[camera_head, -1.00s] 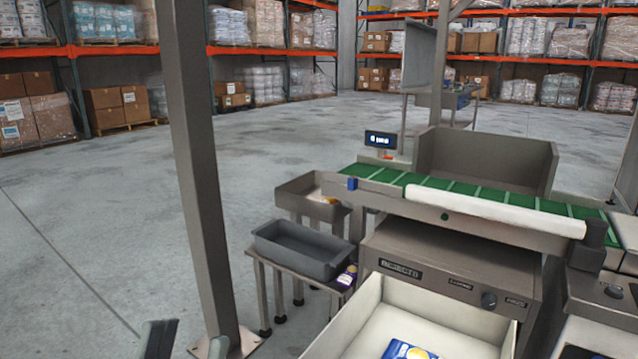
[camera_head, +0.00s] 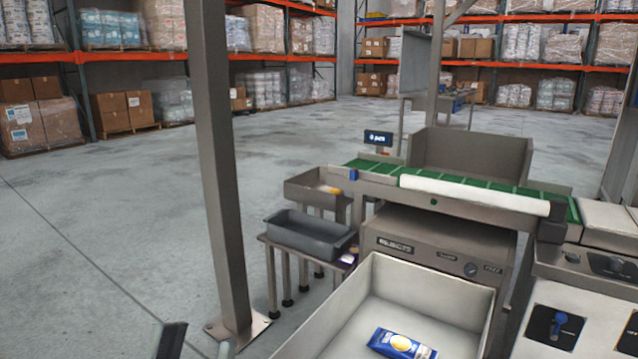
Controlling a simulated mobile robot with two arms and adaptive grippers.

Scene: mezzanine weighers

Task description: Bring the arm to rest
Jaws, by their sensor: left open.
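The rest of that arm is out of the picture. My right gripper is not in view. A blue and white packet with a yellow round mark (camera_head: 401,344) lies flat in the large pale bin (camera_head: 338,325), apart from the gripper.
A grey metal post (camera_head: 217,180) stands close behind the gripper. A green conveyor (camera_head: 386,172) runs above the weigher cabinet (camera_head: 440,240). Open floor (camera_head: 100,230) lies left.

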